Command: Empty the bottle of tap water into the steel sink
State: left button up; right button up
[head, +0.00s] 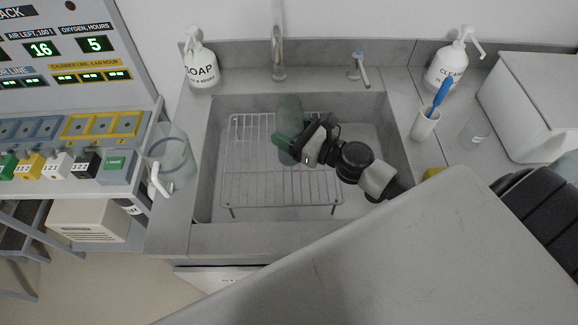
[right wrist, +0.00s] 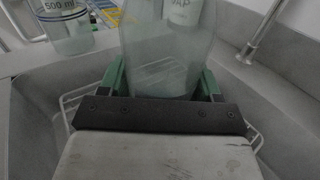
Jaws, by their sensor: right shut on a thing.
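The steel sink (head: 380,150) is in the middle of the head view, with a wire rack (head: 262,190) inside it. My right gripper (head: 290,143) is over the sink and rack. It is shut on a clear, greenish bottle (head: 290,108), which also shows between the green fingers in the right wrist view (right wrist: 165,50). The bottle's lower part is partly hidden by the gripper. I cannot make out its mouth or any water in it. My left gripper is not in view.
A tap (head: 278,45) and a small lever (head: 360,68) stand behind the sink. A soap dispenser (head: 201,70) and a clear jug (head: 172,150) stand left. A cleaner dispenser (head: 446,66), a brush cup (head: 425,124) and a clear glass (head: 474,132) stand right.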

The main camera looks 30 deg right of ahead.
jog(key=w+d+f+n+g+y+b, duration=0.1)
jog(key=w+d+n+g+y+b, duration=0.1)
jog(key=d, duration=0.7)
jog(key=shift+w+d+n+g+y, duration=0.25)
jog(key=shift+w+n+g+y, duration=0.4)
jog(key=shift+w+y, duration=0.65)
jog(key=shift+w+n+h+b, duration=0.1)
jog(key=shift+n+h+b, duration=0.25)
jog(key=shift+n, duration=0.1)
jog(key=shift+a+f+n+g+h+b, duration=0.15)
jog(key=shift+f+n+h+b, duration=0.25)
jog(key=shift+n+b, duration=0.8)
jog(key=shift+a+f+n+g+h+b, duration=0.15)
jog(key=shift+n+h+b, duration=0.4)
jog(key=shift+n+b, duration=0.7)
jog(key=shift+a+f+n+g+h+b, duration=0.25)
jog(key=shift+n+h+b, duration=0.4)
jog(key=shift+n, duration=1)
